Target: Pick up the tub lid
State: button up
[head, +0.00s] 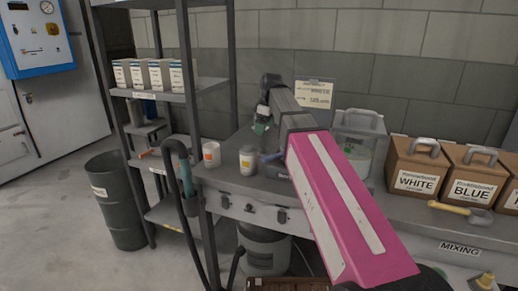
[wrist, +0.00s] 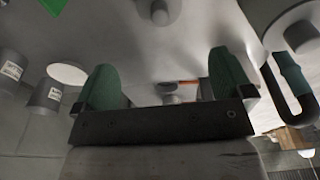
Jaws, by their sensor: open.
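My gripper (head: 261,126) is above the bench (head: 228,180) in the head view, with one green finger showing. In the wrist view my gripper (wrist: 166,78) has its two green fingers spread apart, with nothing held between them. I cannot make out the tub lid for certain. A pale round disc (wrist: 67,74) lies left of the fingers in the wrist view, at the end of a grey labelled tub (wrist: 45,97). In the head view a white tub (head: 210,153) and a greyish tub (head: 248,160) stand on the bench, left of and below my gripper.
A clear handled container (head: 360,135) and boxes marked WHITE (head: 415,182) and BLUE (head: 474,190) stand at the right. A shelf rack (head: 150,97) and a dark bin (head: 116,205) are at the left.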

send_over(263, 148)
notch_tip(263, 148, down, 5)
jog(key=shift+w+f, duration=0.15)
jog(key=shift+a+f, duration=0.1)
jog(key=shift+f, duration=2.65)
jog(key=c, duration=1)
